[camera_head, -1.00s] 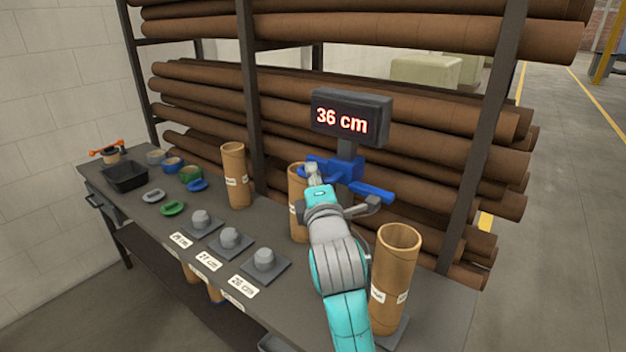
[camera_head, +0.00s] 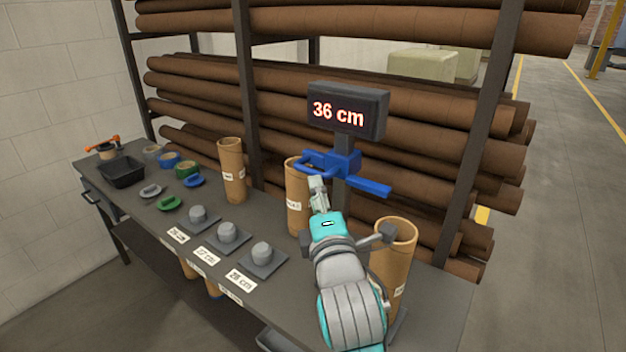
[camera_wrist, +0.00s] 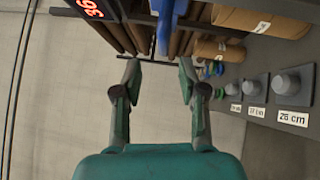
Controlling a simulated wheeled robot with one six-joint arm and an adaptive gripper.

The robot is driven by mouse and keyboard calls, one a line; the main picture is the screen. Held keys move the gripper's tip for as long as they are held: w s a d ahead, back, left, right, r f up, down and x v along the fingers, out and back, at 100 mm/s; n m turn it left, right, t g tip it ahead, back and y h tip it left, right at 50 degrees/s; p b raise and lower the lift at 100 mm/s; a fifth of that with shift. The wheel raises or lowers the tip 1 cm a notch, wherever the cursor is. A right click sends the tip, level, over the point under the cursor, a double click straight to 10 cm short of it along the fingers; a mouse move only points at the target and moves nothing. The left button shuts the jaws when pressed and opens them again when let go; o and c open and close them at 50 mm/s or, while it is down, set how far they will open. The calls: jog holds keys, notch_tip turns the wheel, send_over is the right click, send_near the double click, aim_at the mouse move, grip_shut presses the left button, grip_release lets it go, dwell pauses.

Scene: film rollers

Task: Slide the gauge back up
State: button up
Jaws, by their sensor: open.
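The gauge is a blue slider (camera_head: 345,165) on a grey post, under a dark display (camera_head: 347,111) reading 36 cm in red. The slider has a looped handle on its left and a flat blue arm on its right. My gripper (camera_head: 316,184) is open and empty, just below the looped handle. In the wrist view the fingers (camera_wrist: 159,75) are spread apart, with part of the blue gauge (camera_wrist: 168,22) ahead of them near the top. Whether a finger touches the handle I cannot tell.
A cardboard tube (camera_head: 296,205) stands left of the post, close beside my gripper. Another tube (camera_head: 396,245) stands to the right, partly behind my arm. A third tube (camera_head: 231,172) and several grey pegs on bases stand further left. A rack of long brown rolls is behind.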

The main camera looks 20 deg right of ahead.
jog(key=s, duration=0.3)
jog(key=shift+a+f, duration=0.15)
jog(key=shift+a, duration=0.1)
jog(key=s+f+m+g+y, duration=0.1)
jog(key=s+f+m+y, duration=0.15)
jog(key=s+f, duration=0.75)
jog(key=s+f+m+g+y, duration=0.1)
jog(key=s+f+m, duration=0.4)
jog(key=f, duration=0.9)
jog(key=s+f+m, duration=0.2)
jog(key=s+m, duration=0.1)
jog(key=s, duration=0.6)
jog(key=s+d+f+m+g, duration=0.1)
jog(key=s+m, duration=0.3)
jog(key=s, duration=0.5)
jog(key=s+f+m+g, duration=0.1)
jog(key=s+f+m, duration=0.2)
jog(key=s, duration=0.6)
jog(key=shift+s+d, duration=0.15)
jog(key=shift+d, duration=0.25)
